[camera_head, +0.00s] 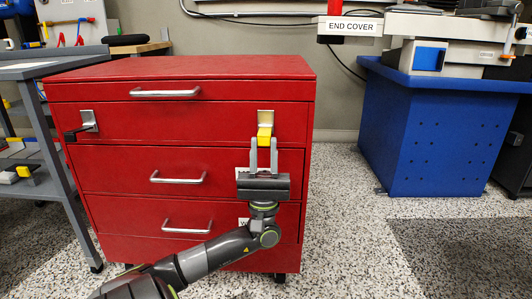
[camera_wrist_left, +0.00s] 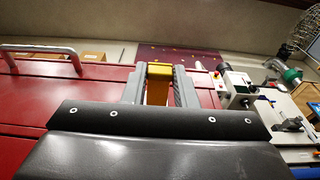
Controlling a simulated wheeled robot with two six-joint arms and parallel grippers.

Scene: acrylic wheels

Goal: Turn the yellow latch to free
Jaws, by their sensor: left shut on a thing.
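The yellow latch (camera_head: 265,132) is on a small metal plate at the upper right of the red cabinet's front, on the second drawer from the top. My left gripper (camera_head: 264,145) is at it from below, with its two grey fingers on either side of the latch. In the left wrist view the yellow latch (camera_wrist_left: 159,71) shows between the fingertips of my left gripper (camera_wrist_left: 160,85), which is shut on it. The latch's lower end is partly hidden by the fingers. My right gripper is not in view.
The red cabinet (camera_head: 190,70) has several drawers with metal handles. A black latch (camera_head: 78,131) is at its upper left. A grey workbench (camera_head: 50,68) stands close on the left and a blue cabinet (camera_head: 430,135) on the right. Speckled floor (camera_head: 345,220) between them is clear.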

